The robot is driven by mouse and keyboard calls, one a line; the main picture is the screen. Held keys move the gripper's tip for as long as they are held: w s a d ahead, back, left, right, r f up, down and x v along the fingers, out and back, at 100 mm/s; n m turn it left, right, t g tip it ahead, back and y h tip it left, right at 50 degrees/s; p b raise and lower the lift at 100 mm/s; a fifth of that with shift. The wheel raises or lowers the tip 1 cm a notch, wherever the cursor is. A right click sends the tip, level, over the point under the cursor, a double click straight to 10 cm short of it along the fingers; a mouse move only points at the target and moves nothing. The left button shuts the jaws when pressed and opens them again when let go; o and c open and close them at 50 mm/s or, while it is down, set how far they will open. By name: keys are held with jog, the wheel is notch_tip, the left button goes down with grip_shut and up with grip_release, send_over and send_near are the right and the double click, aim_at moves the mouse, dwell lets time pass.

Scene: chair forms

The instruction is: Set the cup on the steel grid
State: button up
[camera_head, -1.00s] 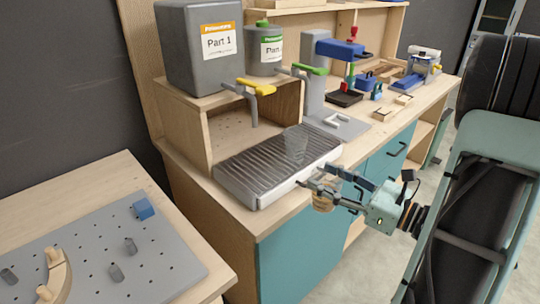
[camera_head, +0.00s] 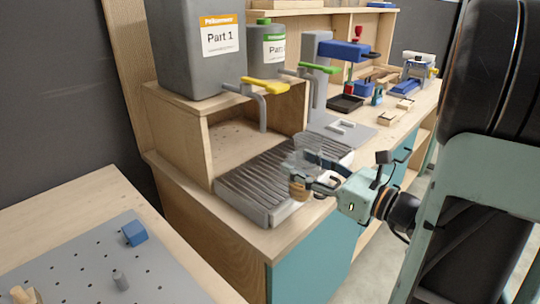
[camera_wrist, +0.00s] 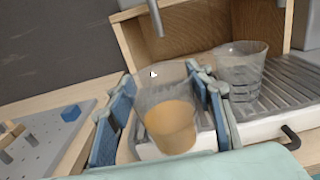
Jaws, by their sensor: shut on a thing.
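A clear cup with tan-orange contents (camera_wrist: 170,125) is between the blue-padded fingers of my gripper (camera_wrist: 165,108), which is shut on it. In the head view the held cup (camera_head: 298,187) is small and partly hidden by my gripper (camera_head: 305,178), at the front right edge of the steel grid (camera_head: 250,180). I cannot tell whether the held cup touches anything. A second clear cup (camera_wrist: 238,70), which looks empty, stands upright on the grid, ahead and to the right in the wrist view. In the head view it is faint behind my gripper.
A grey tank marked Part 1 (camera_head: 200,50), with a yellow-handled tap (camera_head: 263,86), and a smaller tank with a green-handled tap (camera_head: 318,68) stand behind the grid. A pegboard (camera_head: 80,270) lies on the left table. Several small items occupy the right of the counter.

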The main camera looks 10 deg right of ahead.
jog(key=x, duration=0.7)
jog(key=f+x, duration=0.1)
jog(key=x, duration=0.3)
jog(key=shift+w+a+b, duration=0.1)
jog(key=shift+w+b, duration=0.05)
jog(key=shift+b, duration=0.2)
jog(key=shift+f, duration=0.25)
jog(key=shift+f, duration=0.2)
jog(key=o, duration=0.9)
jog(key=shift+c, duration=0.2)
jog(key=shift+r, duration=0.1)
